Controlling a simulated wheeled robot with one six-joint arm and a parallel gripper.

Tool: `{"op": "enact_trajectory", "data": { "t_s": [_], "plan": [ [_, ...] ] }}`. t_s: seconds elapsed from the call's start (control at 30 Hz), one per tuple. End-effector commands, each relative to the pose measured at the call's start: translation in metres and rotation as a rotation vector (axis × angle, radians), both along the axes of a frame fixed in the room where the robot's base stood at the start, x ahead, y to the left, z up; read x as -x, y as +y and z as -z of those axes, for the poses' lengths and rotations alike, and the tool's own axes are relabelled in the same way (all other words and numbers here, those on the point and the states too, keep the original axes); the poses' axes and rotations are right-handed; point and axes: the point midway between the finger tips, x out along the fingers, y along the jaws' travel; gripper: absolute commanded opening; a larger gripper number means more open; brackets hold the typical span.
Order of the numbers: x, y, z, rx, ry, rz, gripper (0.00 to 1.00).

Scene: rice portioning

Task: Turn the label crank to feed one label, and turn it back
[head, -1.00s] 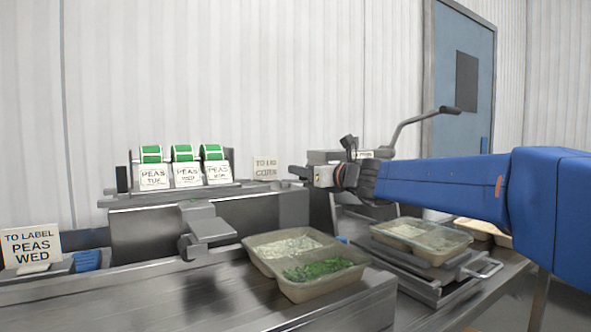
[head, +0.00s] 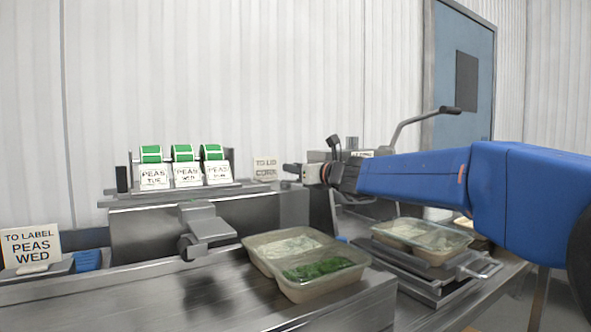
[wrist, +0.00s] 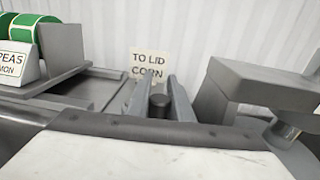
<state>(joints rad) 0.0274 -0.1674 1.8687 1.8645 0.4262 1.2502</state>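The label dispenser (head: 215,208) is a grey metal unit with green-and-white label rolls (head: 182,153). Its cards read PEAS TUE, PEAS WED and PEAS MON. My gripper (head: 291,168) is just right of the dispenser, in front of the wall. In the wrist view its two grey fingers (wrist: 158,88) stand apart. A short dark upright knob (wrist: 158,105) shows between them, with little room on either side; contact is not clear. I cannot tell whether this knob is the label crank, and no other crank shows clearly on the dispenser.
A TO LID CORN sign (head: 265,168) stands behind the gripper. A two-part tray (head: 290,290) with rice and peas is on the front bench. Another filled tray (head: 445,240) sits right, below a bent lever with a dark grip (head: 450,109). A TO LABEL PEAS WED sign (head: 30,247) stands left.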

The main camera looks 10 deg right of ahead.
Motion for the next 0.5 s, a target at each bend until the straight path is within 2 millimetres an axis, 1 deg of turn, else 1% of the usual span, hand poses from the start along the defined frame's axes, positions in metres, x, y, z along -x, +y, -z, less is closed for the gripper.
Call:
{"op": "enact_trajectory", "data": {
  "t_s": [0.17, 0.5],
  "plan": [
    [-0.002, -0.0005, -0.0004, 0.0, -0.002, -0.024, 0.0],
    [-0.0082, 0.0029, -0.0008, -0.001, -0.002, -0.203, 0.0]
  ]
}}
